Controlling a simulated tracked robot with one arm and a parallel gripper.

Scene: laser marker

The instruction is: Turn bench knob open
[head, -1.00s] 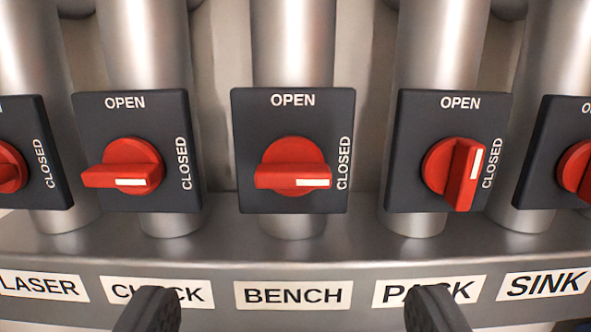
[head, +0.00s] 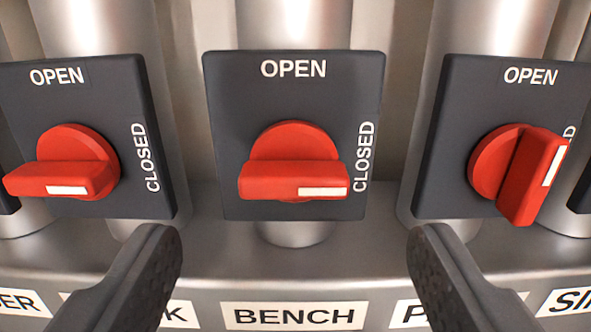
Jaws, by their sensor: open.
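The bench knob (head: 293,165) is red, on a dark plate (head: 292,95) above the BENCH label (head: 293,316). Its handle lies horizontal, with the white mark at the right end, toward the word CLOSED. OPEN is printed at the top of the plate. My gripper (head: 295,245) is open and empty, its two dark fingers wide apart. The fingertips show below the knob, one to each side of it, and do not touch it.
A red knob (head: 65,165) on the left has a horizontal handle with its mark to the right. A red knob (head: 518,172) on the right has an upright handle with its mark at upper right. A metal ledge (head: 215,265) runs below the plates.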

